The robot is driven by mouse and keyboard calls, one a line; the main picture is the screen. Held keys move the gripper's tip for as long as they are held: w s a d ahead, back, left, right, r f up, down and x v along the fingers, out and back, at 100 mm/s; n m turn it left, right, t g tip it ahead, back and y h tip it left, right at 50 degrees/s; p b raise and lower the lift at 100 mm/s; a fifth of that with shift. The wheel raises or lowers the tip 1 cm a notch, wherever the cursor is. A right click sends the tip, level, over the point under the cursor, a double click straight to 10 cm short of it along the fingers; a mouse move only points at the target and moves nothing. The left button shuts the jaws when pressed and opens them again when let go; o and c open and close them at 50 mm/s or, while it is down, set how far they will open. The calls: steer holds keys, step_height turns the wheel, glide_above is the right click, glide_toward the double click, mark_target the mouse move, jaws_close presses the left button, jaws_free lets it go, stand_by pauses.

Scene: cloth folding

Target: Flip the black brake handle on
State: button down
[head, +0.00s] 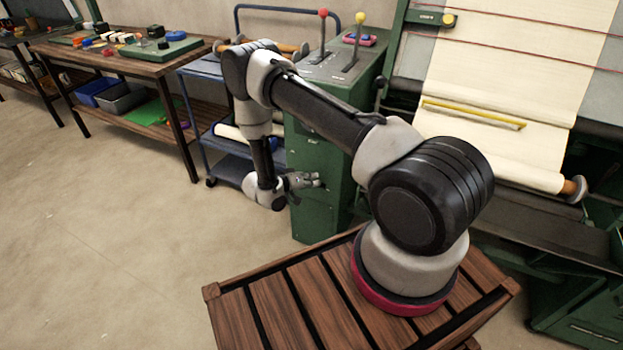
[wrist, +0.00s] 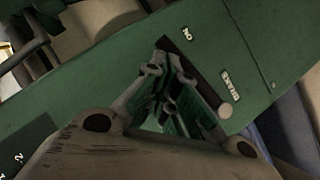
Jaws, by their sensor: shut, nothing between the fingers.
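My gripper (head: 317,180) is shut and empty, at the side of the green control cabinet (head: 305,215) in the head view. In the wrist view the fingers (wrist: 160,62) lie over a green panel lettered ON and BRAKE. A dark bar-like strip (wrist: 205,82) runs between the lettering and the fingers, with a pale round piece (wrist: 225,111) at its lower end. It looks like the black brake handle or its slot; I cannot tell which. The fingers overlap its edge in the picture; contact is unclear. In the head view the arm and gripper hide this part.
Two levers with a red knob (head: 323,13) and a yellow knob (head: 360,18) stand on the cabinet top. A blue cart (head: 207,128) is close on the left. A cloth machine (head: 500,210) stands at right. The floor at left is clear.

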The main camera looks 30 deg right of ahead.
steer(key=shift+s+d+f, duration=0.15)
steer(key=shift+s+f, duration=0.05)
steer(key=shift+f, duration=0.15)
stand_by(0.4)
